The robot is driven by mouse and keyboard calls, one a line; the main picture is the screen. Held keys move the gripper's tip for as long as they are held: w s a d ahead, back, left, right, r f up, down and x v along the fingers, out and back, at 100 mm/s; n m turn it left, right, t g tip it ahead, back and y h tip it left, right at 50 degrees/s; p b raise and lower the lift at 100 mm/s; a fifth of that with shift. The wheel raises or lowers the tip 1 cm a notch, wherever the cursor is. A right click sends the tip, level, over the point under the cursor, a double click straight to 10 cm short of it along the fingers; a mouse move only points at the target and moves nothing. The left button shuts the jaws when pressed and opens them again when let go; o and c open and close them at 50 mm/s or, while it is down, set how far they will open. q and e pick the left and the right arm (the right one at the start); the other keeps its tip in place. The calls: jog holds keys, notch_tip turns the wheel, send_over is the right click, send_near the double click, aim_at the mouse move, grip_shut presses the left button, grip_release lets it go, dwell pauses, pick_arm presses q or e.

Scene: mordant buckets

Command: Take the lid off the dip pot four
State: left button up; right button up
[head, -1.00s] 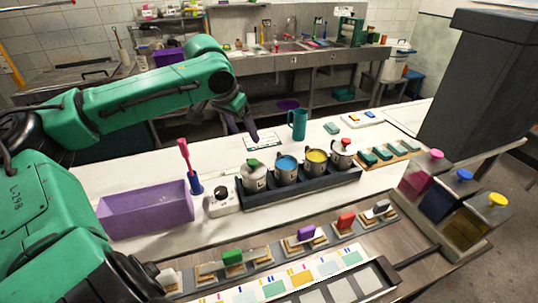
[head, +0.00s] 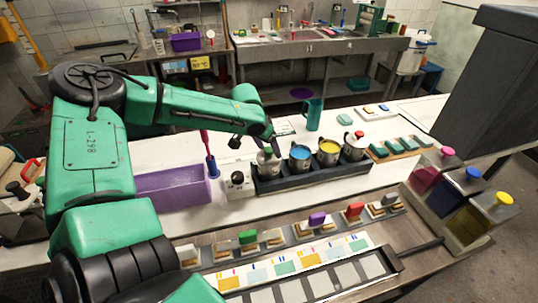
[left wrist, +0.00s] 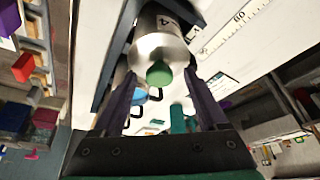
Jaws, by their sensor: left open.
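Dip pot four (head: 268,169) is a metal pot at the left end of the dark rack (head: 290,182). In the left wrist view the pot (left wrist: 160,48) bears a 4, and its lid has a green knob (left wrist: 159,73). The lid is on the pot. My left gripper (head: 271,145) is at the top of this pot and partly hides the lid in the head view. In the left wrist view my left gripper (left wrist: 160,84) is open, with its dark fingers on either side of the knob. Whether they touch it I cannot tell. My right gripper is not in view.
An open blue pot (head: 300,158), an open yellow pot (head: 328,153) and a red-knobbed pot (head: 354,149) stand close by on the right. A white device with a dial (head: 238,181), a purple bin (head: 172,191) and a teal jug (head: 314,114) are near.

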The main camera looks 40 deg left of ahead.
pick_arm(q)
grip_shut()
jog(key=shift+r, duration=0.1)
